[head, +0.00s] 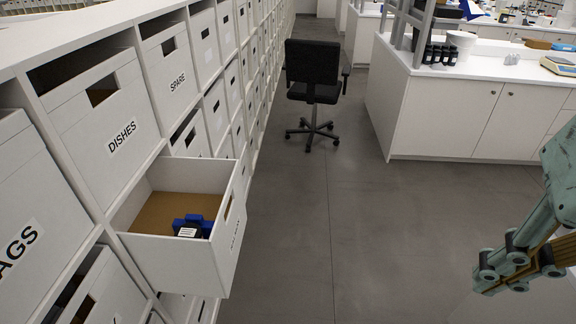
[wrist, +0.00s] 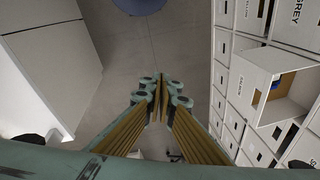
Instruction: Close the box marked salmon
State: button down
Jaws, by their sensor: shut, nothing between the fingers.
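A white box (head: 170,256) is pulled out of the shelf like a drawer in the head view. Its floor is brown and a blue-and-black object (head: 193,227) lies inside. The label on its front is too oblique to read there. In the wrist view the same pulled-out box (wrist: 266,107) is at the right, its small label hard to read. My gripper (head: 517,268) is shut and empty at the right of the head view, well apart from the box across the aisle. It also shows in the wrist view (wrist: 161,90).
Closed boxes marked DISHES (head: 103,120) and SPARE (head: 175,70) sit in the shelf on the left. A black office chair (head: 313,85) stands in the aisle. A white bench (head: 440,115) is at the right. The grey floor (head: 290,240) between is clear.

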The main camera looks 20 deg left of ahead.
jog(key=w+a+f+m+g+y+b, duration=0.1)
jog(key=w+a+f+m+g+y, duration=0.1)
jog(key=w+a+f, duration=0.45)
jog(key=w+a+f+m+g+y+b, duration=0.1)
jog(key=w+a+f+m+g+y, duration=0.15)
jog(key=a, duration=0.65)
jog(key=w+a+f+m+g+y+b, duration=0.1)
jog(key=w+a+f+m+g+y, duration=0.15)
jog(key=w+a+f, duration=0.4)
jog(key=w+a+f+m+t+y+b, duration=0.1)
jog(key=w+a+f+m+y, duration=0.4)
jog(key=w+a+f, duration=0.5)
notch_tip(320, 180, down, 5)
jog(key=a+m, duration=0.2)
jog(key=a, duration=0.1)
jog(key=shift+w+y+b, duration=0.25)
jog(key=shift+y+b, duration=0.05)
dwell(0.5)
jog(key=b, duration=0.2)
send_near(232, 226)
jog(key=shift+a+f, duration=1.05)
jog(key=shift+a, duration=0.2)
jog(key=shift+s+a+b, duration=0.2)
jog(key=shift+s+a, duration=0.2)
jog(key=shift+a, duration=0.45)
jog(key=shift+s+a+b, duration=0.15)
jog(key=shift+s+a, duration=0.25)
jog(key=shift+a, duration=0.5)
